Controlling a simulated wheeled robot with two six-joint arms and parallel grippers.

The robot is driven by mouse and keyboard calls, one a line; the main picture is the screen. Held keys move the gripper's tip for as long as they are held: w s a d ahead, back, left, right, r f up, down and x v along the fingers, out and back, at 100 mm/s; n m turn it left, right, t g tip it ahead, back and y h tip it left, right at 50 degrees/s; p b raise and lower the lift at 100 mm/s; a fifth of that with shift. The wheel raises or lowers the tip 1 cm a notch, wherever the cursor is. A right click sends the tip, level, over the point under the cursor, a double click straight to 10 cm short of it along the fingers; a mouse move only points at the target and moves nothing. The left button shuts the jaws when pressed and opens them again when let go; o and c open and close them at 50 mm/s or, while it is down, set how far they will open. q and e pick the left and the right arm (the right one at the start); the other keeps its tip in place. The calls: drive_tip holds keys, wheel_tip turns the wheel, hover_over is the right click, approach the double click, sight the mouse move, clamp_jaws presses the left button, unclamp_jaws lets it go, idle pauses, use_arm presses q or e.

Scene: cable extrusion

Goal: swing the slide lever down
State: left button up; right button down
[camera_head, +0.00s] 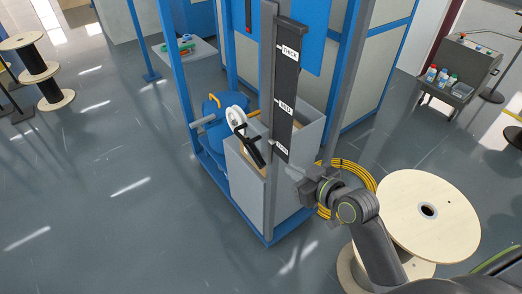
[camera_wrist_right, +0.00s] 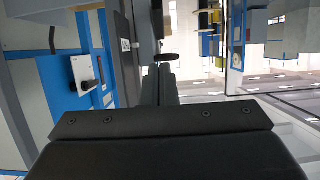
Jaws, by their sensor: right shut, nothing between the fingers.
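A tall black panel (camera_head: 287,80) with white labels stands on a grey post; the top label reads THICK. A black lever (camera_head: 252,148) slants down to the right beside the panel's lower end, near a white wheel (camera_head: 236,117). I cannot tell for certain that it is the slide lever. My right gripper (camera_head: 297,176) is just right of and below the panel's foot, apart from the lever. In the right wrist view its fingers (camera_wrist_right: 160,84) are together and empty; a dark rounded part (camera_wrist_right: 165,57) shows just beyond the tips. My left gripper is out of view.
A grey bin (camera_head: 245,180) in a blue frame stands below the panel. A wooden cable reel (camera_head: 410,205) and coiled yellow cable (camera_head: 360,171) are close to my right arm. A dark cart (camera_head: 455,75) with bottles stands at back right.

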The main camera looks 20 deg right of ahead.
drive_tip(key=p, duration=0.2)
approach(261, 160)
drive_tip(key=w+a+r, duration=0.2)
drive_tip(key=w, duration=0.2)
drive_tip(key=shift+w+f, duration=0.2)
drive_tip(key=shift+f, duration=0.45)
drive_tip(key=shift+w+f, duration=0.25)
drive_tip(key=shift+f, duration=0.4)
drive_tip(key=shift+w+f, duration=0.2)
drive_tip(key=shift+f, duration=0.45)
